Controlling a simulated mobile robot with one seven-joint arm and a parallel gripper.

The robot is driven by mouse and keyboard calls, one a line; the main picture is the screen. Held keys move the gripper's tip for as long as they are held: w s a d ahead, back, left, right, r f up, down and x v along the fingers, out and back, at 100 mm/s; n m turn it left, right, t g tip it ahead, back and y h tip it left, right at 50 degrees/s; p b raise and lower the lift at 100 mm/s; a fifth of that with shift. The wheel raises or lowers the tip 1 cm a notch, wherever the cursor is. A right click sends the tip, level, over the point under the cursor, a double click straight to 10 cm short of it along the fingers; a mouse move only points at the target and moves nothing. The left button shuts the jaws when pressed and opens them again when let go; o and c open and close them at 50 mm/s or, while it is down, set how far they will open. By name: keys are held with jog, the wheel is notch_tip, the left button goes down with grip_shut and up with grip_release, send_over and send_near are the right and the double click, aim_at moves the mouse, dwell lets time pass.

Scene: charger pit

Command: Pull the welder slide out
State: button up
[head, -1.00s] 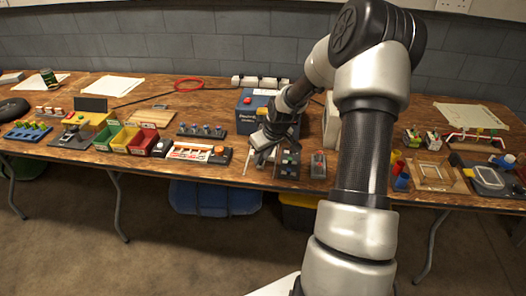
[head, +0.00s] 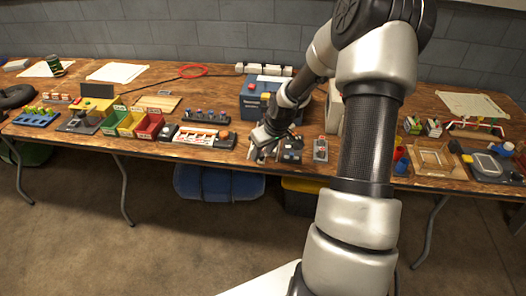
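A blue box (head: 256,101) with a red button and a white label stands at the back middle of the table. I cannot tell for sure whether it is the welder, and no slide can be made out clearly. My gripper (head: 262,153) points down at the table's front edge, in front of the blue box. It is just left of a small dark unit (head: 291,151) with blue parts. Its fingers are small and dark, so I cannot tell whether they are open or touching anything.
A small grey device (head: 320,150) with a red top stands right of the dark unit. An orange-and-white strip (head: 203,136) lies to the left, beyond it green, yellow and red bins (head: 148,127). A pale box (head: 333,112) is partly hidden behind my arm.

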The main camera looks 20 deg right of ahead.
jog(key=shift+r, duration=0.1)
jog(key=p+v, duration=0.4)
jog(key=v, duration=1.3)
jog(key=shift+p, duration=0.3)
jog(key=shift+r, duration=0.15)
